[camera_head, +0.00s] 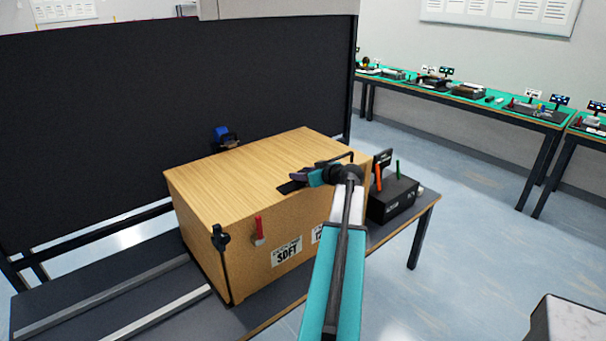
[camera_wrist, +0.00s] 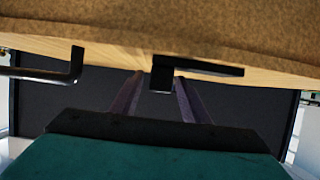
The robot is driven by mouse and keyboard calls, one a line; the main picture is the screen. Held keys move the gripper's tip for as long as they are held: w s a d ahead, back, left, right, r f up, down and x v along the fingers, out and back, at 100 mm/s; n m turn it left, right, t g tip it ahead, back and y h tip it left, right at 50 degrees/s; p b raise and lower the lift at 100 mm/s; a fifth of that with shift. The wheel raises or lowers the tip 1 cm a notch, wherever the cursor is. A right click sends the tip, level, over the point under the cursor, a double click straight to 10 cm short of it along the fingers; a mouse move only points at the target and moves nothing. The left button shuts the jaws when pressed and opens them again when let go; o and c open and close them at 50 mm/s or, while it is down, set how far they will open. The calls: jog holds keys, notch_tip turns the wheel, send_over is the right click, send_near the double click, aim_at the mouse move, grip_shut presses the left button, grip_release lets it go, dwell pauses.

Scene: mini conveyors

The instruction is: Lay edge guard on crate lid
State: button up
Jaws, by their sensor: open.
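The wooden crate (camera_head: 245,165), with a light striped lid, stands on the bench. The edge guard, a small black angled piece (camera_head: 291,187), lies at the lid's near edge, right of its middle. In the wrist view the black piece (camera_wrist: 205,66) shows a flat bar and a short block at the lid edge. My gripper (camera_head: 303,177) is open at that edge, with its purple fingers on either side of the block. I cannot tell whether the fingers touch it. My arm hides part of the crate's right front.
A black box (camera_head: 392,204) with orange and green sticks stands right of the crate. A blue device (camera_head: 226,137) is behind it. A red-handled piece (camera_head: 259,232) and a black-topped rod (camera_head: 220,238) are at the front. A dark partition (camera_head: 120,110) stands behind.

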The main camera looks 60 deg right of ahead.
jog(key=b+v, duration=0.2)
jog(key=v, duration=1)
jog(key=shift+b, duration=0.35)
jog(key=shift+f, duration=0.1)
